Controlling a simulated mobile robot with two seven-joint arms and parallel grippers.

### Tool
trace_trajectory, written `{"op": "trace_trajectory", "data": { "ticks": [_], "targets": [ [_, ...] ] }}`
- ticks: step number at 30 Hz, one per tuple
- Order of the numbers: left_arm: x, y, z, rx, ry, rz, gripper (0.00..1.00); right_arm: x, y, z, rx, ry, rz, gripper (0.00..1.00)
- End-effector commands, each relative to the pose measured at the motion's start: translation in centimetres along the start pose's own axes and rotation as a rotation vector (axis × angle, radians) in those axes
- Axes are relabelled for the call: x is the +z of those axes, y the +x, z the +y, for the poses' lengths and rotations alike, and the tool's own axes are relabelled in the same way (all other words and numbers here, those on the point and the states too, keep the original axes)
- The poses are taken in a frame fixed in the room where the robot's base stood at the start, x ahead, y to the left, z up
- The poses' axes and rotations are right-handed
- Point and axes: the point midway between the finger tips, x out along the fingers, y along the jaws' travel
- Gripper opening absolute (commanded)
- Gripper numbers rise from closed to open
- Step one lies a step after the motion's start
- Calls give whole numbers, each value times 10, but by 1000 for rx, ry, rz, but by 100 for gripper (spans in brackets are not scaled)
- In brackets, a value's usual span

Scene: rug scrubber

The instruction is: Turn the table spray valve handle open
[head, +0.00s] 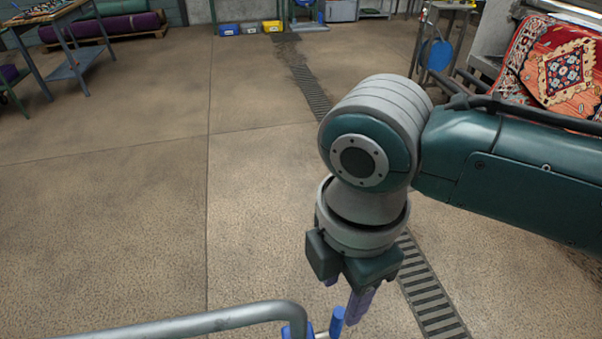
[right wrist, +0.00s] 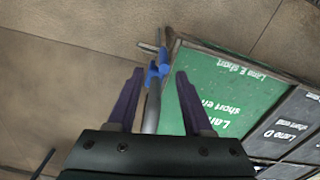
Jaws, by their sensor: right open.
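The blue valve handle (head: 337,321) is at the bottom edge of the head view, beside the end of a bent grey pipe (head: 200,322); its lower part is cut off. In the right wrist view the blue valve (right wrist: 157,76) shows in the gap between the fingertips, with the grey pipe (right wrist: 152,112) running below it. My right gripper (head: 350,304) points down, open, close to the handle, with purple fingers. In the right wrist view the fingers (right wrist: 160,74) stand apart on either side of the valve. I cannot tell whether they touch it. My left gripper is out of view.
A green panel with lettering (right wrist: 220,95) lies right of the valve in the right wrist view. A drain grate (head: 430,295) crosses the floor. A red patterned rug (head: 565,70) hangs at the upper right.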

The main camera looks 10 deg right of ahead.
Motion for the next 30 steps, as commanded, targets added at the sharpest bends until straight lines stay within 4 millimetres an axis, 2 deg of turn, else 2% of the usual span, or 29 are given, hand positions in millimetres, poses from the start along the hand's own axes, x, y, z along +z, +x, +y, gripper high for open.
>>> {"op": "trace_trajectory", "data": {
  "ticks": [9,15,26,30],
  "targets": [
    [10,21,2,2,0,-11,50,0,61,-2,-4,1,-1,51],
    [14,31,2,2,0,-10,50,-1,88,-1,-3,1,0,51],
    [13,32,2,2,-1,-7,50,-1,94,-1,-1,1,0,51],
    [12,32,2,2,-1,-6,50,-1,94,-1,-1,1,0,38]
  ]
}}
